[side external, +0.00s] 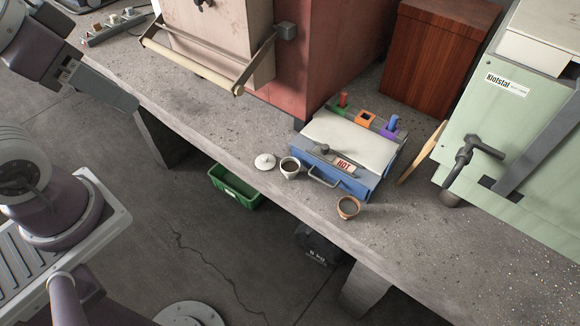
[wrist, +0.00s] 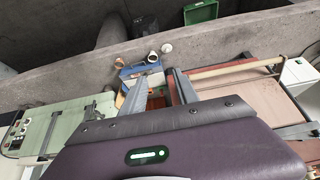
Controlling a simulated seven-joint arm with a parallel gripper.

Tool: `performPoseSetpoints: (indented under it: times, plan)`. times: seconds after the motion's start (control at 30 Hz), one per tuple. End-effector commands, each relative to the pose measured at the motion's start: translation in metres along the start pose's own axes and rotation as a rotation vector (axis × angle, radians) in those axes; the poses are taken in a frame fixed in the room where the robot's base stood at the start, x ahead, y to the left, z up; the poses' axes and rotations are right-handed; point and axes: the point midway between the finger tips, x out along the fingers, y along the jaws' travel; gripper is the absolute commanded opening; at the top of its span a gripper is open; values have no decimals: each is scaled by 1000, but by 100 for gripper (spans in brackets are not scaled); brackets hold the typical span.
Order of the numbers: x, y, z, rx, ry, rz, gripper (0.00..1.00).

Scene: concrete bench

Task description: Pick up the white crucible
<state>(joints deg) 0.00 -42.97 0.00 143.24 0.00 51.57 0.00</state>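The white crucible (side external: 290,168) stands upright and open-topped near the front edge of the bench, in front of a blue box with a pale top (side external: 350,145). It also shows small in the wrist view (wrist: 153,57). A round white lid (side external: 264,161) lies just left of it. A brown crucible (side external: 347,208) stands to its right, also near the edge. My gripper (side external: 122,98) is at the upper left in the side view, far from the crucible. In the wrist view my gripper (wrist: 159,77) has its two fingers spread, with nothing held between them.
A red furnace with a cream door and bar handle (side external: 195,65) stands left of the blue box. A green machine (side external: 510,120) with a lever stands right. A wooden box (side external: 435,55) is behind. A green bin (side external: 235,187) sits on the floor below the edge.

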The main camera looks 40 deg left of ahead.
Motion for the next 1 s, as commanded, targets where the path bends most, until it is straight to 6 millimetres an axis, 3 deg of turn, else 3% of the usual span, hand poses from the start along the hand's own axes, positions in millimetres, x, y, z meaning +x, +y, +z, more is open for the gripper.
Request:
performPoseSetpoints:
  times: [0.23, 0.33, 0.37, 0.67, 0.77, 0.83, 0.9, 1.0]
  plan:
    - [0, 0, 0, 0, 0, 0, 36]
    - [0, 0, 0, 0, 0, 0, 54]
    - [0, 0, 0, 0, 0, 0, 55]
    - [3, 1, -5, -4, 2, 4, 55]
    - [24, 6, -40, -35, 22, 30, 55]
    - [55, 13, -78, -82, 51, 53, 55]
    - [95, 20, -115, -134, 91, 65, 55]
    - [160, 28, -153, -203, 153, 60, 55]
